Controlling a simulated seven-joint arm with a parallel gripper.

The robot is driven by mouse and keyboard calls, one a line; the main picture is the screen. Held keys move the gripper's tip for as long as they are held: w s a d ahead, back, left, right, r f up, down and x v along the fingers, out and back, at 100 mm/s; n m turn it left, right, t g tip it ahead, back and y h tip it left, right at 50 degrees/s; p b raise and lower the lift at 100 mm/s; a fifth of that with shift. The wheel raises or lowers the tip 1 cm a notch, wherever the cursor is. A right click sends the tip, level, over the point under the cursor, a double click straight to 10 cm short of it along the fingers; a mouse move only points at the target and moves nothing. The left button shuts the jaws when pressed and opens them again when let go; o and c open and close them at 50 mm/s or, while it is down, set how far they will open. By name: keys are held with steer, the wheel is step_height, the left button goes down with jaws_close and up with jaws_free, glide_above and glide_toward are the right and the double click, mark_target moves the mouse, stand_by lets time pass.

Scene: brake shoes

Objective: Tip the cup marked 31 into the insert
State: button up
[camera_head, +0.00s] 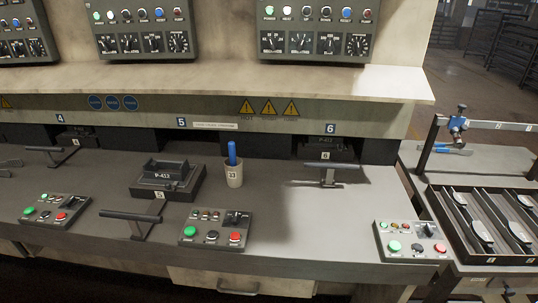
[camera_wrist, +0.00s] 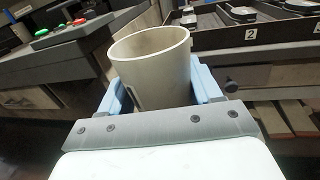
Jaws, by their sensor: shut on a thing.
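In the wrist view, my gripper (camera_wrist: 162,84) is shut on a pale off-white cup (camera_wrist: 150,66), with one light-blue finger on each side of it. The cup's open rim shows, but its contents and any number on it do not. In the head view neither my gripper nor this held cup is seen. A dark insert block marked P-412 or similar (camera_head: 168,175) sits at station 5 on the bench. I cannot tell which block the task's insert is.
Another cup (camera_head: 234,177), marked like 33, with a blue-handled tool stands right of the block. Button boxes (camera_head: 215,229) and T-shaped handles (camera_head: 131,216) line the bench front. A compartment tray (camera_head: 428,193) with curved shoes is at the right. Bare bench lies around (camera_head: 285,215).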

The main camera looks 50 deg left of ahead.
steer(key=w+a+r+n+g+y, duration=0.1)
steer(key=w+a+r+g, duration=0.2)
steer(key=a, duration=0.7)
steer(key=w+a+r+n+y, duration=0.1)
steer(key=w+a+r, duration=0.3)
steer(key=a, duration=0.6)
steer(key=w+a+r+n+g, duration=0.2)
steer(key=w+a+r, duration=0.15)
steer(key=a, duration=0.75)
steer(key=s+a+r+n+g, duration=0.1)
steer(key=s+a, duration=0.4)
steer(key=a, duration=0.7)
steer(key=s+a+r+n+g, duration=0.1)
steer(key=s+a+r+g, duration=0.2)
steer(key=s+a+r, duration=0.3)
steer(key=s+a+r+n+g+y, duration=0.1)
steer(key=s+a+r, duration=0.2)
steer(key=a, duration=1.4)
steer(key=shift+s+a+r+g, duration=0.1)
steer(key=shift+s+a+g, duration=0.1)
steer(key=shift+s, duration=0.55)
steer(key=shift+s+a+r+g, duration=0.1)
steer(key=shift+s+g, duration=0.1)
steer(key=shift+s, duration=0.5)
steer(key=s+a+r+n+g, duration=0.2)
steer(key=s+a+r, duration=0.1)
steer(key=s+a, duration=2.4)
steer(key=shift+s+a, duration=0.35)
steer(key=shift+a, duration=1.45)
